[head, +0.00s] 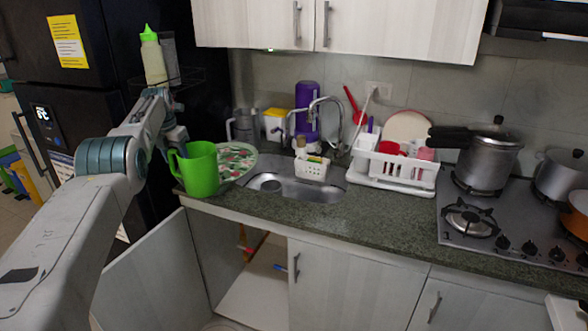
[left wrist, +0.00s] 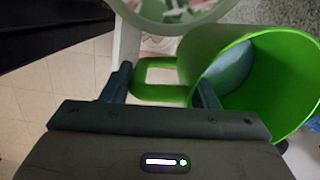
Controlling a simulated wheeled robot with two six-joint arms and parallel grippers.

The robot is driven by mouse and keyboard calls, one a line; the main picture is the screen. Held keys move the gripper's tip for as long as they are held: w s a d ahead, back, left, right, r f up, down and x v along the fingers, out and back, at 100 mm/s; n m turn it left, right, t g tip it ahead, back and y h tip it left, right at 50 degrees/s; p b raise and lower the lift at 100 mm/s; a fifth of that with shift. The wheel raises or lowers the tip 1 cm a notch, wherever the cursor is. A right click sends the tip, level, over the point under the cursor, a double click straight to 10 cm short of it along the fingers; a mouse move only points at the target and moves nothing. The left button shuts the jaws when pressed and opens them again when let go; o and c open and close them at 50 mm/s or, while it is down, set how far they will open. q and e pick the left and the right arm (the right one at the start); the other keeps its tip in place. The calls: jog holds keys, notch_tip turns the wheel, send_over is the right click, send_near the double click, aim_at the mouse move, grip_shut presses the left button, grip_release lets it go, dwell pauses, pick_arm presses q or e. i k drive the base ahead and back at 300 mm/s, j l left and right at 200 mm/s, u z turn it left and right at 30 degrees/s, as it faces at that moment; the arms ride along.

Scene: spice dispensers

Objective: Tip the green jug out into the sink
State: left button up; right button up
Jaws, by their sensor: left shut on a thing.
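The green jug (head: 205,172) is upright by the left end of the counter, left of the sink (head: 310,190). I cannot tell whether it touches the counter. My left gripper (head: 178,148) is at the jug's left side, shut on it at the handle. In the left wrist view my left gripper (left wrist: 163,80) has its fingers on either side of the handle of the jug (left wrist: 290,105), whose open mouth shows. A bluish-grey patch shows inside the jug; I cannot tell what it is. The sink basin looks empty in the part that shows. My right gripper is not in view.
A patterned plate (head: 238,160) lies just behind the jug. A cabinet door (head: 150,270) hangs open below.

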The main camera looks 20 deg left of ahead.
aim_at(281, 168)
jog(key=i+l, duration=0.1)
jog(key=i, duration=0.9)
